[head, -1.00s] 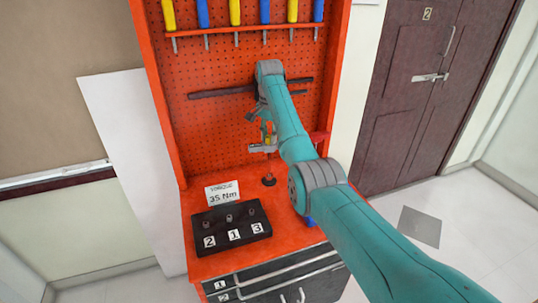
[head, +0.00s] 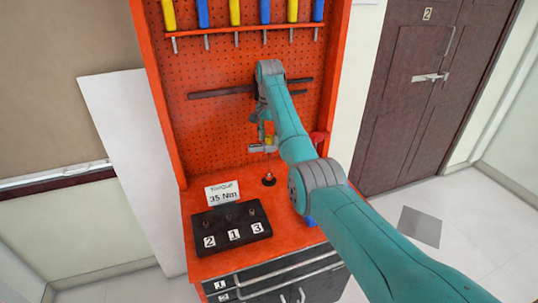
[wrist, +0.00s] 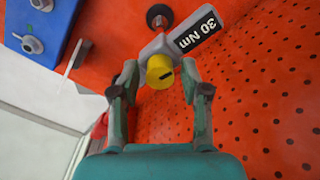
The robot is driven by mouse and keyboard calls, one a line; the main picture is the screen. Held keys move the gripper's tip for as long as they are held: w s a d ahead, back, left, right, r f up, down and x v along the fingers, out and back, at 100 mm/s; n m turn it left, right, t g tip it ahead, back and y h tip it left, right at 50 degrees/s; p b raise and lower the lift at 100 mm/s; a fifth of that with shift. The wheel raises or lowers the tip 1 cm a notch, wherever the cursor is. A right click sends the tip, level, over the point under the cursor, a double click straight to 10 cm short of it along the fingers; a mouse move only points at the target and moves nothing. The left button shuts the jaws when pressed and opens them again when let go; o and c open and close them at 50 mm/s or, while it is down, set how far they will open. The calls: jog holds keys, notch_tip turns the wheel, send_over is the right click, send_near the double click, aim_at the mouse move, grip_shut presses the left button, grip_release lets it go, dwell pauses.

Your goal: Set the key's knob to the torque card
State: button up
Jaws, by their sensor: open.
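The torque card (head: 223,193) stands at the back of the bench in the head view and reads 35 Nm. The grey key (head: 262,148) shows above the bench, and its label in the wrist view (wrist: 197,33) reads 30 Nm. Its yellow knob (wrist: 160,72) has a dark mark and faces my wrist camera. My gripper (wrist: 159,80) is open, with one finger on each side of the knob. Small gaps seem to remain, but contact is hard to judge. In the head view my arm partly hides my gripper (head: 267,128).
A dark socket block (head: 233,238) with numbers 2, 1 and 3 sits at the bench front. A small dark post (head: 268,180) stands right of the card. The red pegboard (head: 215,120) rises behind, with screwdrivers (head: 264,12) above.

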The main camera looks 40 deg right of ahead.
jog(key=n, duration=0.9)
jog(key=c, duration=0.7)
jog(key=m, duration=0.3)
jog(key=o, duration=0.7)
jog(key=shift+m, duration=0.3)
